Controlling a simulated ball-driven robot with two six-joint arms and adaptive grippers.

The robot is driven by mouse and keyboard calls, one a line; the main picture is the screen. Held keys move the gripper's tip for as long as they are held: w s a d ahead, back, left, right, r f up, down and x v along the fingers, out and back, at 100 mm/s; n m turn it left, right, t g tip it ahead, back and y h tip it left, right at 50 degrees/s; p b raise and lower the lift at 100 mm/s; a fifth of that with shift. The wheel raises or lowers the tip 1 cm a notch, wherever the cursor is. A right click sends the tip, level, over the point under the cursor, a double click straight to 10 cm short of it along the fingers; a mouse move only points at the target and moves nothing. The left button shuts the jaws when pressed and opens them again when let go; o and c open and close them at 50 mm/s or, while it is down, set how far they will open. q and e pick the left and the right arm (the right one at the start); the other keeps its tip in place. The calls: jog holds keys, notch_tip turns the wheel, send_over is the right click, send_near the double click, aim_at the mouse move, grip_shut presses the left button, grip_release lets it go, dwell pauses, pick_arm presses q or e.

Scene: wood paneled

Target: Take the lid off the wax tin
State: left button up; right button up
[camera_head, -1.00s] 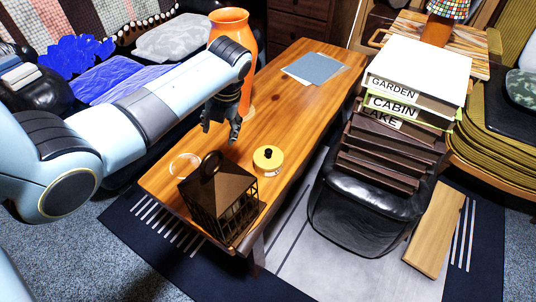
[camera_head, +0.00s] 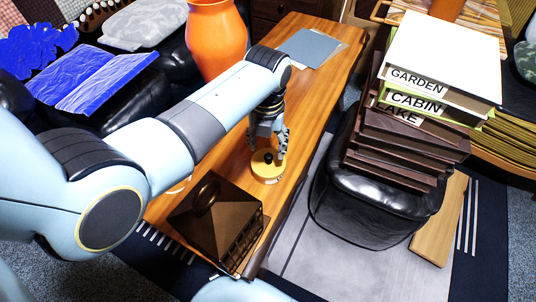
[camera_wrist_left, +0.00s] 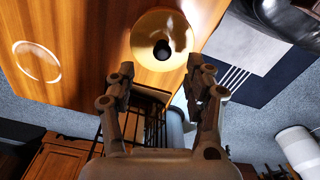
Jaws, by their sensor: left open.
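The wax tin (camera_head: 266,176) is a small round yellow tin on the wooden table. Its lid (camera_head: 262,161) is on it, with a dark round knob on top. In the left wrist view the gold lid (camera_wrist_left: 145,45) and its black knob show just past my fingertips. My left gripper (camera_head: 268,148) is open, pointing down just above the tin, its fingers partly covering it. In the left wrist view the left gripper (camera_wrist_left: 160,78) has nothing between its fingers. My right gripper is not in view.
A dark brown lantern (camera_head: 212,212) stands on the table close in front of the tin. An orange vase (camera_head: 216,40) stands behind my arm. A glass ring (camera_wrist_left: 37,62) lies on the table. Grey sheets (camera_head: 310,47) lie at the far end. Stacked boxes (camera_head: 420,90) sit on a black seat at right.

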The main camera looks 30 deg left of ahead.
aim_at(268, 156)
pick_arm(q)
notch_tip(268, 156, down, 5)
jog(key=shift+w+d+r+b, duration=0.1)
jog(key=shift+b, duration=1.1)
jog(key=shift+f, duration=0.3)
grip_shut()
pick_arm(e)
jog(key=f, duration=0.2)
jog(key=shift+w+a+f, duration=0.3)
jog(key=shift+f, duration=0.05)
